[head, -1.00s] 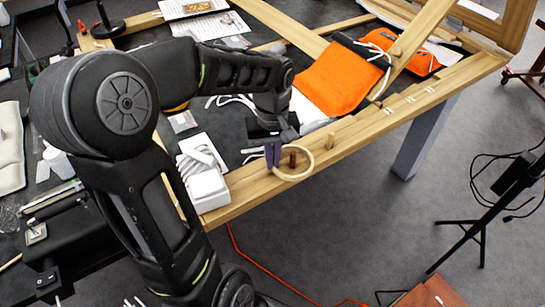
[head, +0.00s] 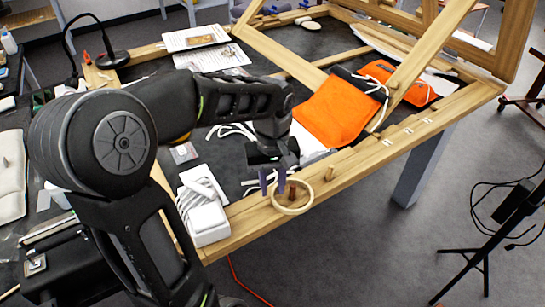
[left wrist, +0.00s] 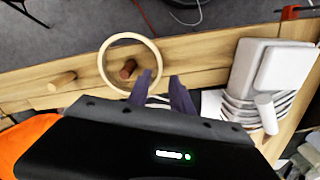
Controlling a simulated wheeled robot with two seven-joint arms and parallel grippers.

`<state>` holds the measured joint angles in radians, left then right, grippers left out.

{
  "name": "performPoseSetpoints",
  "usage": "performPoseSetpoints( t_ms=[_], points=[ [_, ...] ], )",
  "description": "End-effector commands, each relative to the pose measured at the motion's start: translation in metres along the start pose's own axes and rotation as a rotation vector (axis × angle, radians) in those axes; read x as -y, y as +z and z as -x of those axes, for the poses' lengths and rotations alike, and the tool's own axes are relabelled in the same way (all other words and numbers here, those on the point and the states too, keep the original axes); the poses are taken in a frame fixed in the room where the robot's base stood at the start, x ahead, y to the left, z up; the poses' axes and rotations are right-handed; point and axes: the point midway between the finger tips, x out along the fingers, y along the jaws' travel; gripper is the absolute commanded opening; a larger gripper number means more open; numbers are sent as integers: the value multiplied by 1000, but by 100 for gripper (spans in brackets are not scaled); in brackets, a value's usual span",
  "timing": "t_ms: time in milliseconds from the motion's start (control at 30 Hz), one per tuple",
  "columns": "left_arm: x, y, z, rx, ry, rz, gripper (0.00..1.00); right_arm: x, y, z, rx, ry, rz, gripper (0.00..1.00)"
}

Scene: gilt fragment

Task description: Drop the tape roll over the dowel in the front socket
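The tape roll (head: 292,211) is a pale tan ring. It is around the dark brown dowel (head: 292,188), which stands up from the wooden rail; the ring appears to lie low on the rail. The left wrist view also shows the ring (left wrist: 101,66) encircling the dark dowel (left wrist: 127,70), which sits off the ring's centre. My left gripper (head: 272,181) has its two purple fingers apart, beside and partly over the ring's near edge in the wrist view (left wrist: 160,90). Nothing shows between the fingers. The socket is hidden. My right gripper is not in view.
A lighter wooden peg (head: 329,172) stands farther along the wooden rail (head: 400,137). A white box-like object (head: 208,222) with slats is at the rail's left end. An orange cloth pouch (head: 335,110) lies behind.

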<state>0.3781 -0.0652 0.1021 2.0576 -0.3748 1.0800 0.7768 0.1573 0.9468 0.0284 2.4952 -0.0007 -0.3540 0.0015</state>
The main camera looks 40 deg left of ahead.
Motion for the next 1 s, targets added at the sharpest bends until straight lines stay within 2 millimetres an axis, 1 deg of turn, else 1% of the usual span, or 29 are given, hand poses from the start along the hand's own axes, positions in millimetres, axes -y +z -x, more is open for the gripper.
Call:
performPoseSetpoints(
  t_ms=[300, 400, 500, 667, 1000],
  points=[
    [-1, 0, 68, -4, 3, -1, 26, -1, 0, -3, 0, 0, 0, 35],
    [-1, 0, 86, -3, 3, -1, 26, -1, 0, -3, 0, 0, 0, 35],
    [-1, 0, 99, -1, 3, -1, 26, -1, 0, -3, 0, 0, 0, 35],
    [0, 0, 107, 0, 2, -1, 26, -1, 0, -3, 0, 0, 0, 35],
    [0, 0, 107, 0, 1, 0, 26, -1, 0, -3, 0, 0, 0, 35]
  ],
)
